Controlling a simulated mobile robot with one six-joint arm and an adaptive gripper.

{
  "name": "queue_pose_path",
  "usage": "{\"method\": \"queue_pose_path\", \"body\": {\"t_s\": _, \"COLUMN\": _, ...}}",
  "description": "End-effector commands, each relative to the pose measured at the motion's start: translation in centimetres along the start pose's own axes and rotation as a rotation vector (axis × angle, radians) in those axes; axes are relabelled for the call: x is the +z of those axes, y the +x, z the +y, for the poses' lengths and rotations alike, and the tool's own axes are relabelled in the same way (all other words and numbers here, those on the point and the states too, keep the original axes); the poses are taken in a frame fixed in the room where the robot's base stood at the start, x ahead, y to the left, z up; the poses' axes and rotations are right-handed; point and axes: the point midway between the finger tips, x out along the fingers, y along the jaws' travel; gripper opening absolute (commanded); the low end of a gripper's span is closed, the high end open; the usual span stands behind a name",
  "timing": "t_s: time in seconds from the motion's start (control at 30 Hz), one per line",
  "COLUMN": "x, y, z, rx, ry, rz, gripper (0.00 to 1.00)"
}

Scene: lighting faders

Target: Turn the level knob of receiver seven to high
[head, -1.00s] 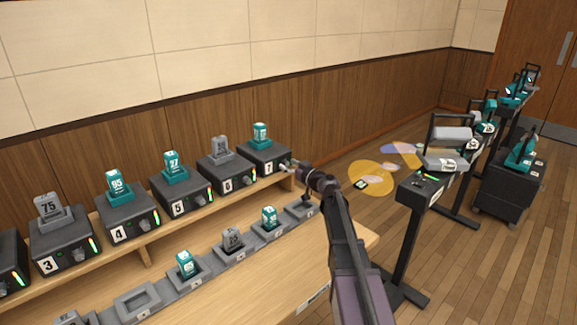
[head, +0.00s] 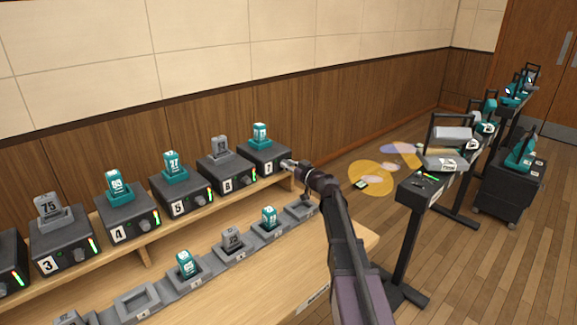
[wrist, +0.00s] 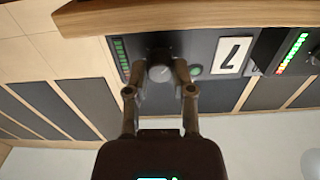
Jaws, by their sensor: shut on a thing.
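Receiver seven (head: 265,154) is a dark box at the right end of the raised shelf, with a teal pack standing on top. Its front, with a white "7" label (wrist: 233,55), fills the middle of the wrist view, turned upside down. The level knob (wrist: 160,72) is a round grey knob beside a green button (wrist: 196,71). My gripper (wrist: 160,76) has one finger on each side of the knob and is shut on it. In the head view my gripper (head: 287,164) reaches the receiver's front and hides the knob. The knob's pointer setting is too small to read.
Receiver six (head: 227,178) stands close beside seven. A level meter (wrist: 121,58) on seven's face looks dimly lit. A row of charging cradles (head: 190,279) lies on the table below. A black stand (head: 408,240) is right of my arm.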

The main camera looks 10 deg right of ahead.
Motion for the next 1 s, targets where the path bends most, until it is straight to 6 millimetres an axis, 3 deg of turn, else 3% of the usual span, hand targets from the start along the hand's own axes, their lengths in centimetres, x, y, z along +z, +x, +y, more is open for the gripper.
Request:
{"method": "queue_pose_path", "body": {"t_s": 0.37, "x": -0.02, "y": 0.11, "z": -0.03, "rx": -0.003, "ry": 0.167, "rz": 0.001, "gripper": 0.0}}
{"method": "queue_pose_path", "body": {"t_s": 1.0, "x": 0.03, "y": 0.13, "z": 0.11, "rx": -0.003, "ry": 0.748, "rz": 0.0, "gripper": 0.0}}
